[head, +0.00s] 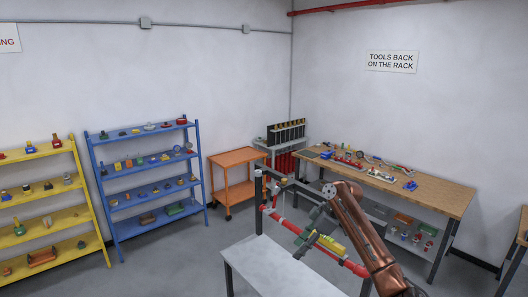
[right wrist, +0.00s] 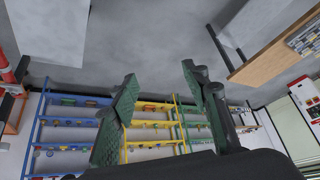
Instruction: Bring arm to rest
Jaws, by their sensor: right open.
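My right arm comes in from the bottom right of the head view, a copper-coloured link that bends over near a pipe stand. My right gripper (head: 311,238) is at its end, dark with green pads, in front of the red pipe (head: 284,223) in that view. In the right wrist view the gripper (right wrist: 158,88) shows its two green-padded fingers spread wide, with nothing between them. Whether it touches the pipe cannot be told. A yellow part (head: 330,244) shows close beside the gripper. My left gripper is not in view.
The pipe stand has dark posts (head: 258,200) and a pale table (head: 270,262). A wooden workbench (head: 440,194) with tools stands behind at right. An orange cart (head: 233,158), a blue shelf (head: 118,195) and a yellow shelf (head: 88,205) line the left. Grey floor is clear at left.

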